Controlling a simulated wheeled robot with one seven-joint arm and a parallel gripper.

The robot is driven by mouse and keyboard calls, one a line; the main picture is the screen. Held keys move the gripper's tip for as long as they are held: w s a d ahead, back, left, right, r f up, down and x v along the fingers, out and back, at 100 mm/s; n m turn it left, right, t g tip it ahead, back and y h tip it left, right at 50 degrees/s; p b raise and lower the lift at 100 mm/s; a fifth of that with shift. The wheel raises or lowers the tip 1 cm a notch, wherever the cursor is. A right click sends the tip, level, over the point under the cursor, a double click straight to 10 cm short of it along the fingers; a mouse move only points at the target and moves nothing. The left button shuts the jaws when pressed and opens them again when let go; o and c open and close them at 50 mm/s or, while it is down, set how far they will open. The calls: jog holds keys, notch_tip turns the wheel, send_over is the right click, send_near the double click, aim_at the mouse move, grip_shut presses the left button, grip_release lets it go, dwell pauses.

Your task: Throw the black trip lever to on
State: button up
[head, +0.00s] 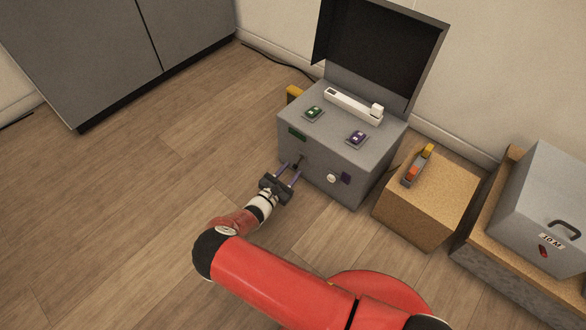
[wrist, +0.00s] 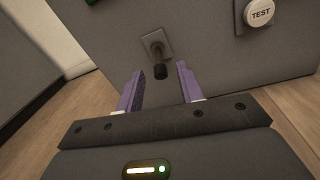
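The black trip lever (wrist: 160,70) sticks out from a small plate on the front face of the grey box (head: 340,163), and its knob points down in the wrist view. In the head view the lever (head: 299,161) shows small, just beyond my fingertips. My gripper (head: 289,172) is open at the box's front. In the wrist view my gripper's two purple fingers (wrist: 158,84) stand either side of and just below the lever's knob, with a gap on each side. I see no contact with the lever.
A white TEST button (wrist: 259,13) sits right of the lever on the same face. The box top carries a green switch (head: 313,113), a purple switch (head: 357,138) and a white bar (head: 353,105). A cork block (head: 428,205) stands to the right. Floor at left is clear.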

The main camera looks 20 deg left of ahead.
aim_at(298, 162)
jog(key=shift+x, duration=1.05)
jog(key=shift+c, duration=0.3)
grip_shut()
jog(key=shift+r, duration=0.1)
